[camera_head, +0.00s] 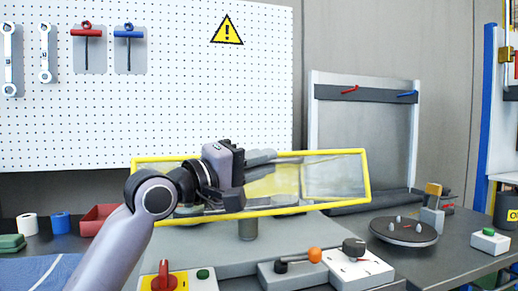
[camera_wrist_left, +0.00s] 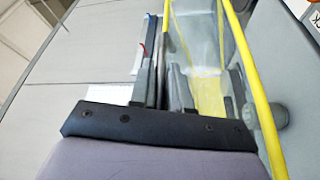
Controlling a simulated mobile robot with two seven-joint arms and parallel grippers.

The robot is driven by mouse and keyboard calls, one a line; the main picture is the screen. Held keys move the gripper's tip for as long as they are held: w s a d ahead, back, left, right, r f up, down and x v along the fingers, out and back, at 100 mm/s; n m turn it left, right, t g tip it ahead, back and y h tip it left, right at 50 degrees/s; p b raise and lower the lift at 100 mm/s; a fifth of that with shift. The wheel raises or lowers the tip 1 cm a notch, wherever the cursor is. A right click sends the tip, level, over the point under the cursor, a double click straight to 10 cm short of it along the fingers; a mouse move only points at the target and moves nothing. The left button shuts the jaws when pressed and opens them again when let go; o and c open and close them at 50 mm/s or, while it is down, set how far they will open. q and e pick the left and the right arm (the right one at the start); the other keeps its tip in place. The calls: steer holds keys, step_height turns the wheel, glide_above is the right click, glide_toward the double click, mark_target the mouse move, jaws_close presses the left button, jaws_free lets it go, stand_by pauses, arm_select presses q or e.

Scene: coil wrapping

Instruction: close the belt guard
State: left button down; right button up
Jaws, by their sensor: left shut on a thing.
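The belt guard (camera_head: 367,180) is a long clear panel in a yellow frame. It stands above the grey machine base in the middle of the head view, slightly tilted. Its yellow frame (camera_wrist_left: 256,85) also runs down the right side of the left wrist view. My left gripper (camera_head: 264,158) is across the guard's left and middle part and is shut on the guard. The exact grip point is hidden behind my wrist in the head view. In the left wrist view the fingers (camera_wrist_left: 165,85) lie beside the frame. My right gripper is not in view.
In front are a red knob on a yellow plate (camera_head: 164,278), a lever with an orange ball (camera_head: 314,255) and a white dial box (camera_head: 358,265). A round dark plate (camera_head: 404,232) lies at right. A pegboard (camera_head: 150,80) and a grey frame (camera_head: 365,130) stand behind.

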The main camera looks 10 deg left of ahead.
arm_select(q)
steer(key=shift+s+d+f+b, duration=0.1)
steer(key=shift+s+f+b, duration=0.1)
steer(key=shift+f, duration=1.25)
steer(key=shift+s+f+b, duration=0.1)
steer(key=shift+f+b, duration=0.1)
steer(key=shift+f, duration=1.25)
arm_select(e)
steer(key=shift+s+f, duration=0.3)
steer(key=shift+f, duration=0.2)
arm_select(q)
steer(key=c, duration=1.2)
jaws_free()
steer(key=shift+o, duration=0.2)
steer(key=v, duration=0.7)
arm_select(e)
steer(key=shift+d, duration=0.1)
arm_select(q)
steer(key=shift+s, duration=0.1)
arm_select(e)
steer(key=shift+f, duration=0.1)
